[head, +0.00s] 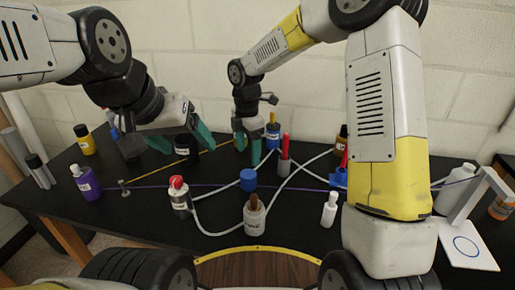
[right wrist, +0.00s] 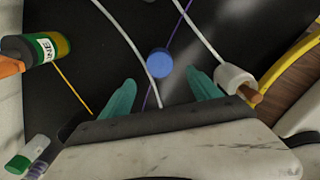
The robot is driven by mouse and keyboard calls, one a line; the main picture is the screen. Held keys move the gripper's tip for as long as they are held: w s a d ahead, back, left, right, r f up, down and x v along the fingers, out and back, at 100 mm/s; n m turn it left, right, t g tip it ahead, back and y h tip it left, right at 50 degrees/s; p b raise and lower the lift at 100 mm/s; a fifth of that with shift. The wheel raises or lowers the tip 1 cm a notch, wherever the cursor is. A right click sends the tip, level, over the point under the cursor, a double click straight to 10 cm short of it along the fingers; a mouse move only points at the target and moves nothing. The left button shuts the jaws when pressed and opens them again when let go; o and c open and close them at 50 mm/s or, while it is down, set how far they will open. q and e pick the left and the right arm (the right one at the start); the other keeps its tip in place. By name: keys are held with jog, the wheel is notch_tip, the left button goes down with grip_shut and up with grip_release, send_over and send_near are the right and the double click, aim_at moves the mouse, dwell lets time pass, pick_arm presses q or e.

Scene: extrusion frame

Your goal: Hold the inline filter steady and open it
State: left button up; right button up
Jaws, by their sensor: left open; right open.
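A short round blue-capped piece (head: 248,180) stands mid-table beside white tubing; it looks like the inline filter, but I cannot be sure. In the right wrist view it is a blue disc (right wrist: 159,63) lying ahead of and between my right fingertips, apart from both. My right gripper (head: 248,145) points down, open and empty, behind and above the blue piece in the head view. Its two teal fingers also show spread in the right wrist view (right wrist: 162,90). My left gripper (head: 181,138) is open and empty, to the left of the right one and above the table.
White tubing (head: 213,234) loops across the black table. A purple line and a yellow line cross it. A red-capped bottle (head: 180,197), a brown-topped bottle (head: 254,218) and a white bottle (head: 329,210) stand in front. A purple bottle (head: 86,185) stands left.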

jog(key=s+d+r+m+t, duration=0.3)
jog(key=s+d+r+m, duration=0.7)
jog(key=d+r+m, duration=0.3)
jog(key=s+d+r+m+t+y, duration=0.1)
jog(key=s+d+r+m, duration=0.1)
jog(key=s+m, duration=0.3)
jog(key=s+d+r+m+t+y, duration=0.1)
jog(key=s+d+r+m+t, duration=0.1)
jog(key=s+m, duration=0.3)
jog(key=shift+s+m, duration=0.4)
jog(key=shift+s, duration=0.65)
